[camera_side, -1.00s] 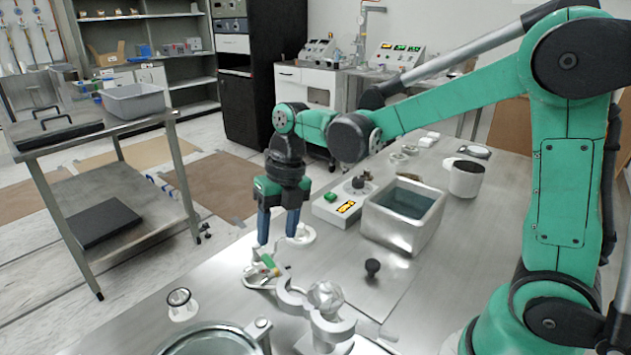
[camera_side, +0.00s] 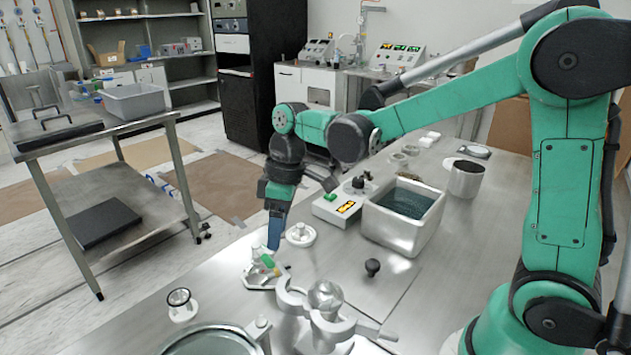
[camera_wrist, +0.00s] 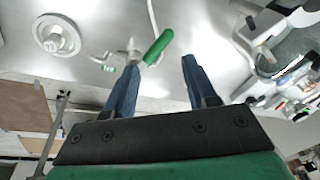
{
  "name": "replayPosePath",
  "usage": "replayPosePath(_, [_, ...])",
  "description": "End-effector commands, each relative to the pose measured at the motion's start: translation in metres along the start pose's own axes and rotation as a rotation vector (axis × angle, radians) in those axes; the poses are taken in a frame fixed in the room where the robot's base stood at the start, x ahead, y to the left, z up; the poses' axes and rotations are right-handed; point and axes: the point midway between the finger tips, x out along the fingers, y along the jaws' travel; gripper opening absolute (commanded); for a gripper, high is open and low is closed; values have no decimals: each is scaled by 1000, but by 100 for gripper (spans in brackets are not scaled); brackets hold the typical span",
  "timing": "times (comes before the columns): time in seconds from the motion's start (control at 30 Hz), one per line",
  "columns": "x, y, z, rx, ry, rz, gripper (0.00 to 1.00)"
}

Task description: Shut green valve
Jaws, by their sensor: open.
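The green valve handle (camera_side: 267,261) sits on a small metal fitting on the bench, below my gripper in the side view. In the wrist view the green handle (camera_wrist: 158,47) is a slanted bar just beyond the fingertips, nearer the left finger. My gripper (camera_side: 273,245) points down, with its fingertips close to the handle. In the wrist view my gripper (camera_wrist: 160,65) has its two blue fingers apart, with bare bench between them. I cannot tell whether a finger touches the handle.
A clamp holding a round glass flask (camera_side: 326,297) stands just right of the valve. A white round knob piece (camera_side: 301,234) is behind it. A square metal bath (camera_side: 402,226) and a control box (camera_side: 340,206) stand farther back. A round vessel (camera_side: 212,342) is in front.

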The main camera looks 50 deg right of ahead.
Motion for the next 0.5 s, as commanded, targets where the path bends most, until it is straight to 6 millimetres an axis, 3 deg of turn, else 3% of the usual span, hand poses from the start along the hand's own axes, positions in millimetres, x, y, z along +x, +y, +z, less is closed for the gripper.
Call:
replayPosePath(0.1, [0, 0, 0, 358, 0, 0, 51])
replayPosePath(0.2, [0, 0, 0, 599, 0, 0, 51])
replayPosePath(0.33, [0, 0, 0, 790, 0, 0, 51])
replayPosePath(0.5, [8, 0, 0, 859, 0, 0, 51])
